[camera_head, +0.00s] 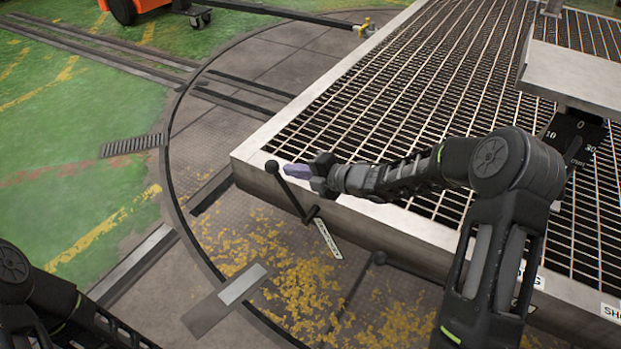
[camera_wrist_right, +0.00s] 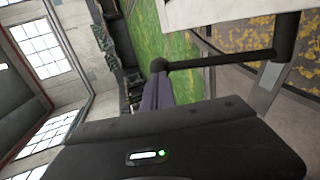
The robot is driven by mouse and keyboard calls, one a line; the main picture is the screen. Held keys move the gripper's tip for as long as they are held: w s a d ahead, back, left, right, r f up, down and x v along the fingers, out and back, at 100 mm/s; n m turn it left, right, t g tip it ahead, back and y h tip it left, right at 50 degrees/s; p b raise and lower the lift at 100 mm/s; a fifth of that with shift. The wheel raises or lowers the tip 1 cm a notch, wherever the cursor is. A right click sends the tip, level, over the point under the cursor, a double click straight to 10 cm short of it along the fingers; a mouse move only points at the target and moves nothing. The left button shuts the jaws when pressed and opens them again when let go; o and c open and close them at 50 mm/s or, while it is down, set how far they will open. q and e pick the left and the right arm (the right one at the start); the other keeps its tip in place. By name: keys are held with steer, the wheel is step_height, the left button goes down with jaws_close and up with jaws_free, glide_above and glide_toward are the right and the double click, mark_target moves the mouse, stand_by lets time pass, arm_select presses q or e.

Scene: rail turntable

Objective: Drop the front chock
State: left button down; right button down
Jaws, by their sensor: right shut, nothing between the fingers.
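A black lever rod (camera_head: 291,192) with a ball knob (camera_head: 271,166) stands tilted at the near left corner of the grated deck. A pale slotted strip (camera_head: 326,240) hangs by its lower end. I cannot tell which part is the chock itself. My right gripper (camera_head: 293,171) is shut and empty, its purple fingertips just right of the upper knob. In the right wrist view the knob (camera_wrist_right: 157,66) shows close to the fingers (camera_wrist_right: 158,93); whether they touch is unclear. My left gripper is out of view.
The grated deck (camera_head: 240,157) has a raised metal edge beneath my right forearm. A grey panel (camera_head: 575,75) stands at the right, with a dial plate below it. Rails and a round floor seam cross the left. The green floor (camera_head: 75,150) there is mostly clear.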

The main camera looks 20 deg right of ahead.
steer(key=shift+b+x, duration=0.3)
steer(key=shift+x, duration=0.95)
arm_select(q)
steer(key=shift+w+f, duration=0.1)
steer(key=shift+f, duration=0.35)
